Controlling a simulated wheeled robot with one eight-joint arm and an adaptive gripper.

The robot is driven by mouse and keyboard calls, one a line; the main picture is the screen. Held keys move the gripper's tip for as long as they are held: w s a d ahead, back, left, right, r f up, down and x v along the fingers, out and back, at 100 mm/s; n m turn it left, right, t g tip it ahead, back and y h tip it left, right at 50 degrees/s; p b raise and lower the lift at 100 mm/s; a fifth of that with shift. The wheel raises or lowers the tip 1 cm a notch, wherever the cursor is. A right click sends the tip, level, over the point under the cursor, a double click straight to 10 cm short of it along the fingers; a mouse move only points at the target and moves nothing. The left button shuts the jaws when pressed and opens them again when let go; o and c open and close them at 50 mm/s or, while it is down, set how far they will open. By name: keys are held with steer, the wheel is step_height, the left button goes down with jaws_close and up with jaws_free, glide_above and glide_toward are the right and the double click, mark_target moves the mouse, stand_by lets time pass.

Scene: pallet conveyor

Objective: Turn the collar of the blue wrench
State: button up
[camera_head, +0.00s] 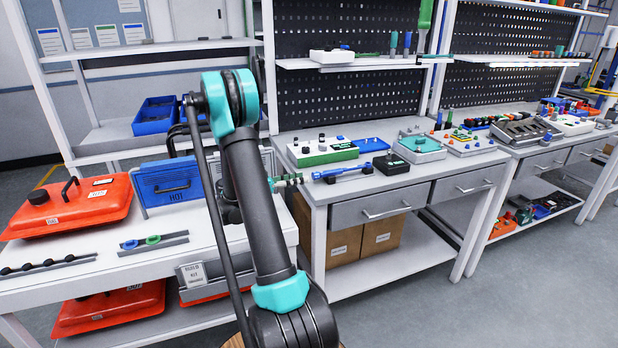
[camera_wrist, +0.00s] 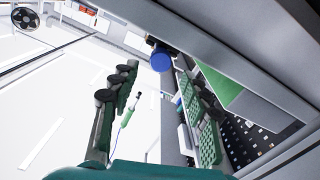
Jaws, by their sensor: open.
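The blue wrench (camera_head: 342,172) lies along the front edge of the workbench in the head view, to the left of a black block. Its collar is too small to make out. My gripper (camera_head: 291,181) is at the left end of the bench, left of the wrench and apart from it. In the wrist view my gripper (camera_wrist: 158,85) is open with nothing between its fingers. A round blue thing (camera_wrist: 160,59) shows beyond the fingertips there; I cannot tell whether it is part of the wrench.
A black block (camera_head: 391,170) and a green-and-white box (camera_head: 323,152) stand near the wrench. A blue tray (camera_head: 371,145) lies behind it. A blue case (camera_head: 170,183) and an orange canister (camera_head: 66,212) stand on the left table. Floor at the right front is clear.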

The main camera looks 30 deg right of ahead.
mark_target(309, 184)
steer(key=shift+x, duration=2.1)
jaws_close()
steer(key=shift+n, duration=0.3)
steer(key=n, duration=0.3)
steer(key=shift+w+n, duration=0.1)
steer(key=shift+n, duration=1.9)
